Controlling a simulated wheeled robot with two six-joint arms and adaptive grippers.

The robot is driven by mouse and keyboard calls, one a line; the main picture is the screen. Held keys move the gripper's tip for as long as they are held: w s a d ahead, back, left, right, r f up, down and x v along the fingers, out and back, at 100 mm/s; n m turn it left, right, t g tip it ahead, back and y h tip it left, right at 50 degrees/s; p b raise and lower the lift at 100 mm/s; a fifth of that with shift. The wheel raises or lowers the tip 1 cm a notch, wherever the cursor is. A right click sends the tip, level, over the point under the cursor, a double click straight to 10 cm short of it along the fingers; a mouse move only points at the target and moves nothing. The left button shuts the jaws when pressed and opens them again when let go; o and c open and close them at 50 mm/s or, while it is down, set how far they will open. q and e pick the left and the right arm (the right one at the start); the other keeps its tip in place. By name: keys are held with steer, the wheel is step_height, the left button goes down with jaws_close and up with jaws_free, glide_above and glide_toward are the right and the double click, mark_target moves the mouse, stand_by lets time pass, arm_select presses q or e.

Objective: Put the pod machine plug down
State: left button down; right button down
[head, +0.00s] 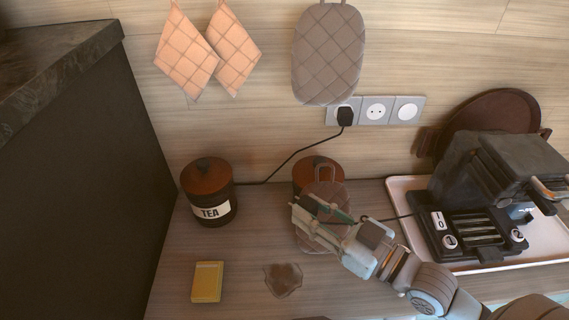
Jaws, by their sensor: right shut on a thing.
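My right gripper (318,210) comes in from the lower right and is shut low over the counter. A thin dark cord (402,216) runs from the pod machine (490,190) leftward to the gripper. The gripper is shut on the pod machine plug, which is mostly hidden between the fingers. A different black plug (345,116) sits in the left socket of the wall outlet (376,111), and its cord runs down left behind the tea tin. My left gripper is not in view.
The tea tin (208,195) stands left. A second tin (316,168) and a quilted pad (325,185) are right behind my gripper. The machine stands on a pale tray (402,190). Bare counter shows between tea tin and gripper.

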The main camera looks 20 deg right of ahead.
steer(key=a+r+n+g+y, duration=0.6)
steer(key=a+n+g+y, duration=0.15)
steer(key=a, duration=0.35)
steer(key=w+a+f+n+g+y, duration=0.1)
steer(key=w+a+f+n+g, duration=0.2)
steer(key=w, duration=0.5)
steer(key=w+d+r+m+t+h, duration=0.1)
steer(key=w+d+m+t+h, duration=0.35)
steer(key=w+m+t, duration=0.2)
steer(key=s+d+r+m+t+h, duration=0.2)
steer(key=d+m+t+h, duration=0.2)
steer(key=d, duration=0.5)
steer(key=s+f, duration=0.2)
steer(key=s, duration=0.2)
steer(key=s+f, duration=0.2)
steer(key=s, duration=0.2)
steer(key=s+f, duration=0.2)
steer(key=s, duration=0.2)
steer(key=shift+s+d, duration=0.3)
steer(key=shift+d, duration=0.05)
steer(key=shift+d, duration=0.1)
